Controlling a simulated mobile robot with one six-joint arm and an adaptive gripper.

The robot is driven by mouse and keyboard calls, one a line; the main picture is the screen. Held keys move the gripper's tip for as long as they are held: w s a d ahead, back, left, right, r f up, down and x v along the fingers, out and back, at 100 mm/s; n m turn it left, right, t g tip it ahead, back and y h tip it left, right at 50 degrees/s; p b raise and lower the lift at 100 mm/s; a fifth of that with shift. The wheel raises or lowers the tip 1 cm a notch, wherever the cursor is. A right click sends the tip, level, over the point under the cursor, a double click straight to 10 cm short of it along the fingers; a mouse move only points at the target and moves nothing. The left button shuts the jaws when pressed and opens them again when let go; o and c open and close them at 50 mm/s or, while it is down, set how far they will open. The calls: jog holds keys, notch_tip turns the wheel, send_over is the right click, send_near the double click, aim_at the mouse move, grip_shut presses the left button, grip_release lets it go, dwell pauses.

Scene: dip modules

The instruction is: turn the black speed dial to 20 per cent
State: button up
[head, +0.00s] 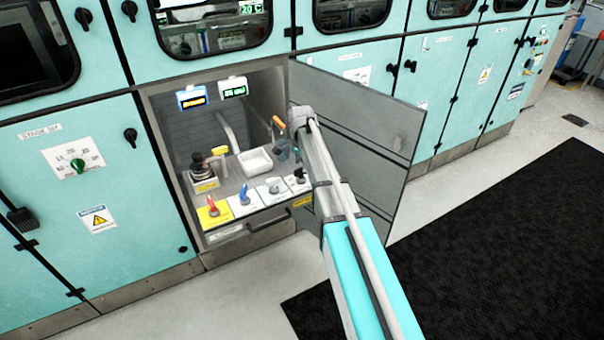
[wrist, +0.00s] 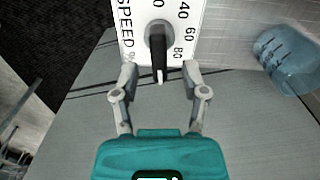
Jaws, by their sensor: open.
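The black speed dial (wrist: 158,42) sits on a white plate (wrist: 127,14) marked SPEED %, with 40, 60 and 80 readable in the wrist view. Its pointer extends toward the bottom of the picture, just past the 80 mark. The 20 mark is not in view. My gripper (wrist: 160,68) is open, with one fingertip on each side of the pointer's lower end. I cannot tell whether either finger touches it. In the head view, a black knob on a white plate (head: 300,177) stands at the right end of the row of controls, below the end of my arm.
A clear bluish vessel (wrist: 284,58) is close to the right of the dial in the wrist view. An open door (head: 375,125) stands right of the bay. A yellow-plated red knob (head: 213,208), a blue knob (head: 244,198) and a white tray (head: 255,162) are nearby.

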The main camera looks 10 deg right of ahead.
aim_at(301, 174)
jog(key=shift+f+b, duration=0.95)
jog(key=shift+f, duration=0.3)
jog(key=shift+c, duration=0.2)
grip_shut()
